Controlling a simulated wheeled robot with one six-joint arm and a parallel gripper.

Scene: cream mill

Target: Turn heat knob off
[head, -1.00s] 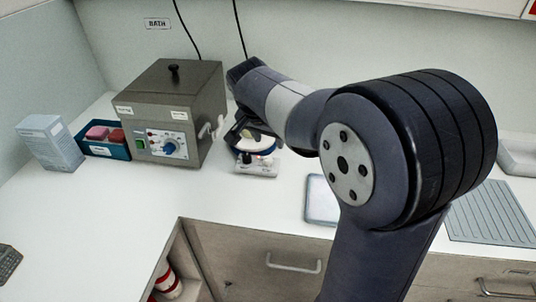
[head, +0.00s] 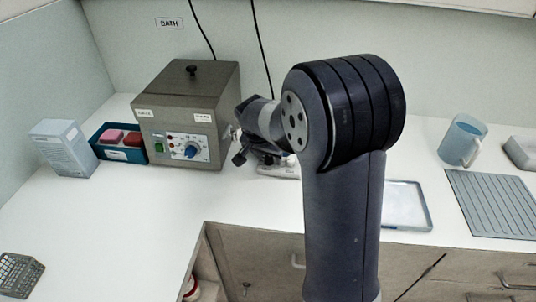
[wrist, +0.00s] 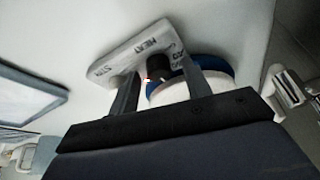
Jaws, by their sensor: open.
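The white stirrer hotplate (wrist: 135,50) shows in the wrist view, with STIR and HEAT printed on its front. A dark knob (wrist: 160,73) beside the HEAT label sits between the two fingers of my open gripper (wrist: 158,70). I cannot tell whether the fingers touch it. The hotplate's round blue-and-white top (wrist: 220,68) is partly hidden behind the right finger. In the head view the hotplate (head: 280,170) is mostly covered by my gripper (head: 252,157) and arm, and the knob is not visible there.
A grey bath box (head: 188,95) with a blue dial stands left of my gripper, close to it. A blue tray (head: 118,153) with red and pink items and a pale carton (head: 62,148) are farther left. A shallow tray (head: 405,207), mug (head: 462,142) and ribbed mat (head: 490,203) lie right.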

